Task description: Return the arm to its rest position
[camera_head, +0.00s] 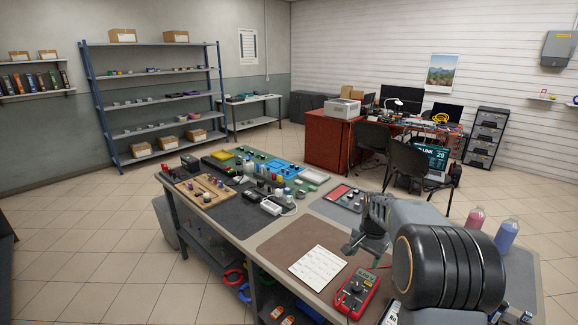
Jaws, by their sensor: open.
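My arm rises at the right front of the picture, with a large dark ribbed joint closest to the camera and grey links behind it. My gripper (353,243) is at the left end of the grey links, above the right part of the workbench (265,238). It looks empty and open, small and partly merged with the links. It is apart from the white sheet (318,267) and the red multimeter (357,292), which lie nearer the camera on the bench.
Small parts and boards crowd the bench's left half. A pink bottle (475,217) and a blue bottle (507,235) stand right, close behind my arm. Chairs (411,163) and a desk stand behind; the left floor is clear.

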